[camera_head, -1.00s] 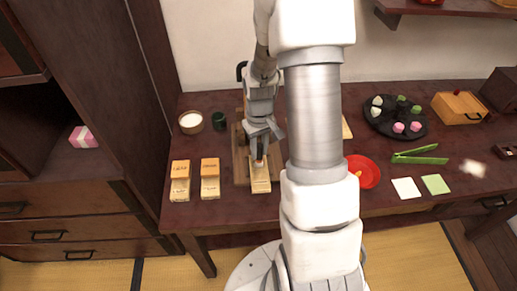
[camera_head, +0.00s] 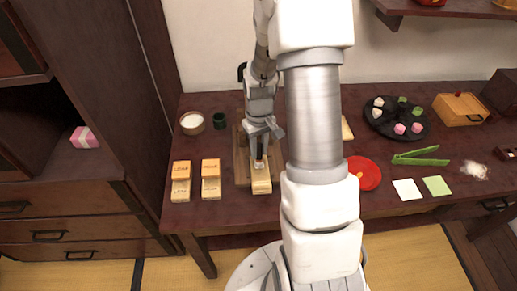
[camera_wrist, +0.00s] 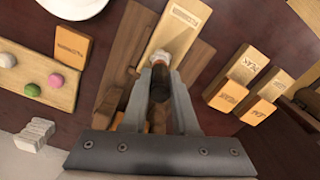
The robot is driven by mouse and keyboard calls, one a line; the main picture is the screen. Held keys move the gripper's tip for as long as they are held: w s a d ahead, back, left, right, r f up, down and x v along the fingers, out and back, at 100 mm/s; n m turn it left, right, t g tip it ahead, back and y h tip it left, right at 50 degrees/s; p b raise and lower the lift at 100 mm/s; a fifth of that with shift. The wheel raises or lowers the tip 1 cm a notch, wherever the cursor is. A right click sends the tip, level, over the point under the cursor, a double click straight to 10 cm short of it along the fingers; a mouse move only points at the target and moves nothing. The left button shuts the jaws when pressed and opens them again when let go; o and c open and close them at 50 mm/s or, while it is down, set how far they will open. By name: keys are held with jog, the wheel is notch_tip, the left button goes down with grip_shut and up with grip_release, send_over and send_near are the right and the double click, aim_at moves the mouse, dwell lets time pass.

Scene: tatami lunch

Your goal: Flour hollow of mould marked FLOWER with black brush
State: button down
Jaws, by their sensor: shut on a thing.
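The mould (camera_head: 261,186) is a pale wooden block on a brown wooden board (camera_head: 242,172) in the head view. In the wrist view the mould (camera_wrist: 168,32) carries a dark word that is too small to read surely; its hollow is hidden behind the brush tip. My gripper (camera_wrist: 160,85) is shut on a dark-handled brush (camera_wrist: 158,88) with white bristles. The bristles are over the near part of the mould; I cannot tell whether they touch it. In the head view my gripper (camera_head: 259,152) is above the mould.
A bowl of white powder (camera_head: 191,122) and a dark green cup (camera_head: 219,121) stand at the back left. Marked wooden blocks (camera_head: 181,180) stand left of the board. Right are a red plate (camera_head: 372,174), green tongs (camera_head: 420,160) and a black tray of sweets (camera_head: 390,132).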

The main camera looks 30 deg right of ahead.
jog(key=shift+s+a, duration=0.15)
jog(key=shift+s, duration=0.2)
jog(key=shift+w, duration=0.2)
jog(key=shift+r, duration=0.1)
jog(key=shift+r+p, duration=3)
jog(key=shift+r, duration=1)
jog(key=w+a, duration=0.3)
jog(key=a, duration=0.9)
jog(key=shift+r, duration=0.4)
